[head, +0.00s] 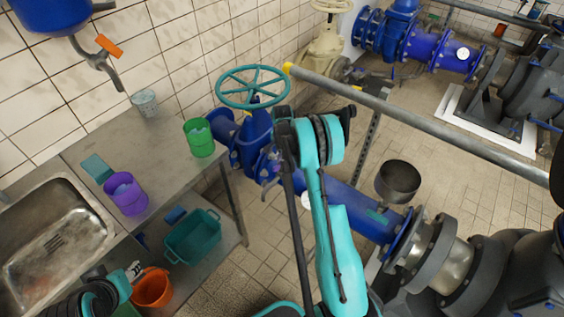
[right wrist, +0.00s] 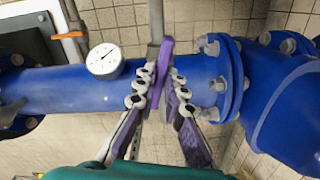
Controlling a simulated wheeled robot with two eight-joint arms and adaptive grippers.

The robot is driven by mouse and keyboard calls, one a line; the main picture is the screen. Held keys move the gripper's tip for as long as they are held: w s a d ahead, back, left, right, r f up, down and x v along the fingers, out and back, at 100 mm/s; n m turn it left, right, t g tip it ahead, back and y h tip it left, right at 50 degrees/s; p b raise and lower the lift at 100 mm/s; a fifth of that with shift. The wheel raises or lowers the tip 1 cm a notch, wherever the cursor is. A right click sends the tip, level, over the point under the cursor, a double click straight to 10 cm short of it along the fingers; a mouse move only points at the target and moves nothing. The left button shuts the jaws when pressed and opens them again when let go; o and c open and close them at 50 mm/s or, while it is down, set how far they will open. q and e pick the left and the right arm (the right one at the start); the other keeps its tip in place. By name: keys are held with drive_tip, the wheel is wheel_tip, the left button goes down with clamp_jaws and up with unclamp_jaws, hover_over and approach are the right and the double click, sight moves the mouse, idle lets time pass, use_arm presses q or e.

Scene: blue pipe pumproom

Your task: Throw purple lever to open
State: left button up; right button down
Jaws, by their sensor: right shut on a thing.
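The purple lever (right wrist: 163,66) stands nearly upright in the right wrist view, in front of a blue pipe and beside a flange. My right gripper (right wrist: 160,88) is shut on it, with one finger on each side. In the head view my turquoise right arm reaches up the middle, and I cannot make out the lever or the right gripper there. My left gripper (head: 133,270) shows only partly at the lower left of the head view, near the orange bucket; its jaw opening is unclear.
A white gauge (right wrist: 105,61) is on the blue pipe left of the lever. An orange lever (right wrist: 68,35) is farther left. In the head view, a turquoise handwheel (head: 252,87) and long grey pipe (head: 430,125) lie around my arm. A metal counter (head: 165,160) stands left.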

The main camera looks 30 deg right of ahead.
drive_tip(key=shift+n, duration=1.9)
drive_tip(key=c, duration=1.6)
unclamp_jaws()
wheel_tip(320, 180, up, 12)
